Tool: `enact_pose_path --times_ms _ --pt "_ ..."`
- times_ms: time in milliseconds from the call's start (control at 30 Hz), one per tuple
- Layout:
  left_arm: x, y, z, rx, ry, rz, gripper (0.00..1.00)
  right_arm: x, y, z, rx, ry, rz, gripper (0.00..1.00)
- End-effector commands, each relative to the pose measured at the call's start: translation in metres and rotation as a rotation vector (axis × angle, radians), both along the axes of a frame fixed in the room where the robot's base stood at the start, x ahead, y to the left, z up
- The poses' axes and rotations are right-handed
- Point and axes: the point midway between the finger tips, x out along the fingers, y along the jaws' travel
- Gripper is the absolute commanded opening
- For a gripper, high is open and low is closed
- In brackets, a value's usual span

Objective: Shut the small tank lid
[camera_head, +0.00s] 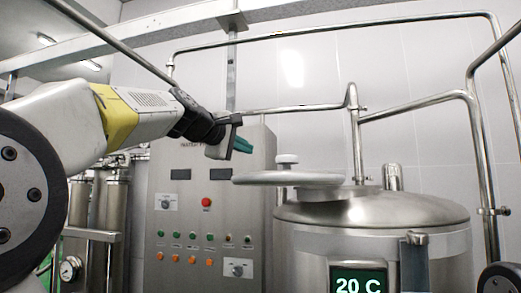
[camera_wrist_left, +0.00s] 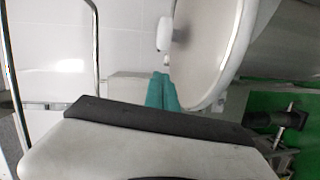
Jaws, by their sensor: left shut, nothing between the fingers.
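The small tank lid (camera_head: 310,179) is a pale grey disc with a white knob (camera_head: 287,160) on top. It sits above the steel tank (camera_head: 440,243) and juts out to the left past the raised neck (camera_head: 336,194) on the tank top. My left gripper (camera_head: 242,146) has teal fingers and is shut and empty, left of the knob and slightly higher. In the left wrist view the shut fingers (camera_wrist_left: 162,92) point towards the lid (camera_wrist_left: 212,45) and its knob (camera_wrist_left: 165,34). Whether they touch the lid is unclear. My right gripper is not in view.
A grey control cabinet (camera_head: 187,220) with several buttons stands behind, left of the tank. Steel pipes (camera_head: 350,100) run above and behind the tank. A display (camera_head: 358,282) reading 20 C is on the tank front. The space above the lid looks clear.

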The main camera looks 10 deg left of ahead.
Motion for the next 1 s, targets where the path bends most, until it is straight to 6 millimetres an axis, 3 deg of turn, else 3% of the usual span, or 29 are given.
enact_pose_path --times_ms 300,600,1000 --pt "0.066 -0.020 -0.010 0.002 0.003 -0.002 0.00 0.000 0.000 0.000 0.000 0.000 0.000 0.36" --pt "0.081 -0.051 -0.015 0.001 0.002 -0.002 0.00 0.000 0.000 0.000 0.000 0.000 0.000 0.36" --pt "0.082 -0.054 -0.016 0.001 0.002 -0.001 0.00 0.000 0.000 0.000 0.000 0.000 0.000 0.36"
